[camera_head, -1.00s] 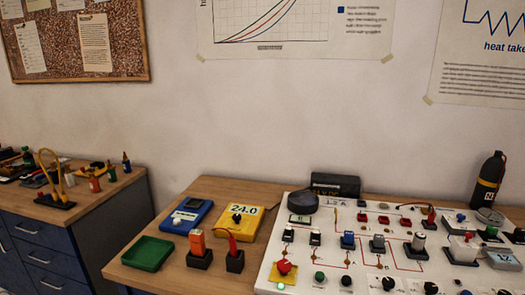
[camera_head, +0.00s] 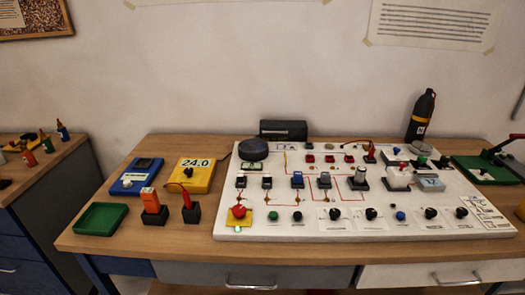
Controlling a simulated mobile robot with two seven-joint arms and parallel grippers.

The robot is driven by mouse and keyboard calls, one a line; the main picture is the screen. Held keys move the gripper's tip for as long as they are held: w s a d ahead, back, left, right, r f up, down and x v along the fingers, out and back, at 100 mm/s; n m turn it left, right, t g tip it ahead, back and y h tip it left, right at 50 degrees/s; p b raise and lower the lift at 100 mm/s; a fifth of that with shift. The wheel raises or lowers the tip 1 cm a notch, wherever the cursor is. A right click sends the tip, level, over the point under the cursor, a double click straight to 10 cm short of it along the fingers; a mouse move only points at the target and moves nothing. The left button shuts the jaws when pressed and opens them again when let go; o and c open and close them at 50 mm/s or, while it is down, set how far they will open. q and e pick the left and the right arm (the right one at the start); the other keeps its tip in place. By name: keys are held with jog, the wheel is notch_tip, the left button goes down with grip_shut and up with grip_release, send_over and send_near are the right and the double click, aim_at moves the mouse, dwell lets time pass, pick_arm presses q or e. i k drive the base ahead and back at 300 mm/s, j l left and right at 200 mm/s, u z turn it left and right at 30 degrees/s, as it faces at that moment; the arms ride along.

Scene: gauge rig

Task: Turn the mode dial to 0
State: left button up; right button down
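A white panel (camera_head: 262,226) lies on the wooden table with a row of knobs along its front. Black dials on white labelled plates stand in that row: one dial (camera_head: 335,214), a second dial (camera_head: 371,213), a third dial (camera_head: 431,212) and a fourth dial (camera_head: 461,212). Their markings are too small to read, so I cannot tell which is the mode dial or where it points. A yellow meter (camera_head: 203,182) left of the panel reads 24.0 and has a small black knob (camera_head: 188,172). Neither gripper is in view.
A red mushroom button (camera_head: 239,211) sits on a yellow plate at the panel's front left. A green tray (camera_head: 101,218), a blue meter (camera_head: 139,177) and an orange device (camera_head: 151,201) stand at left. A black bottle (camera_head: 421,115) stands behind. Bare wood borders the panel's front.

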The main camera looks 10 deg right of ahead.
aim_at(431, 212)
jog(key=z, duration=1.65)
